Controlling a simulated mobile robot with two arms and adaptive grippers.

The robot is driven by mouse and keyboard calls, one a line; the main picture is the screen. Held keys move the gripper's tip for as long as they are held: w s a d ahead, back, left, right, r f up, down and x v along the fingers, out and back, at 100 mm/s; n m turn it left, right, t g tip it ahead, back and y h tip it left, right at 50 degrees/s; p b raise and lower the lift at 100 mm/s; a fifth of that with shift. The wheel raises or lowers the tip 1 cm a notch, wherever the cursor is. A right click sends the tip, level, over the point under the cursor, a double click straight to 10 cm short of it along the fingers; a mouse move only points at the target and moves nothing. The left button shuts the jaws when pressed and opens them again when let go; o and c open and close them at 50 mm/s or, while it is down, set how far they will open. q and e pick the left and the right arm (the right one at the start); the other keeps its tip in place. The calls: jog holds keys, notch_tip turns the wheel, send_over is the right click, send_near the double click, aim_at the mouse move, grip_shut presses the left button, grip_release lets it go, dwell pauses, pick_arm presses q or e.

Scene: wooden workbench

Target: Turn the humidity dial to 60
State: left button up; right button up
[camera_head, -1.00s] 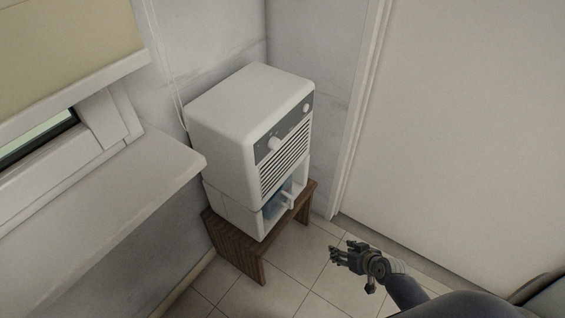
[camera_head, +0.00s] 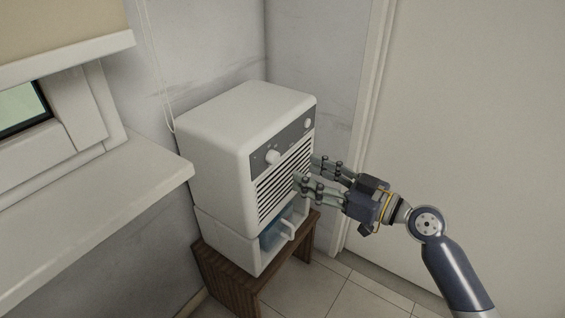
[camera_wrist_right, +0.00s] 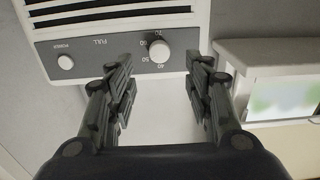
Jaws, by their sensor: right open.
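The white dehumidifier (camera_head: 235,125) has a dark control strip on its front. The humidity dial (camera_head: 272,157), a round white knob, sits at the strip's left end in the head view. In the right wrist view the dial (camera_wrist_right: 160,52) appears upside down, with numbers from 40 to 70 around it; its exact setting is not readable. My right gripper (camera_head: 306,174) is open in front of the grille, right of and slightly below the dial. In the wrist view its fingers (camera_wrist_right: 163,88) are spread to both sides of the dial's line, without visible contact. My left gripper is not in view.
A smaller power knob (camera_head: 308,123) is at the strip's other end. A water tank with a handle (camera_head: 287,231) shows below the grille. The dehumidifier stands on a wooden stool (camera_head: 219,284). A window sill (camera_head: 95,215) juts out at left; a door (camera_head: 470,110) is at right.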

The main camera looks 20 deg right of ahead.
aim_at(276, 160)
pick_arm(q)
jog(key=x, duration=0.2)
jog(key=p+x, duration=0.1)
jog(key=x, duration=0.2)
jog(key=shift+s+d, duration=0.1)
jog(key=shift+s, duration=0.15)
pick_arm(e)
jog(key=x, duration=0.8)
jog(key=c, duration=1)
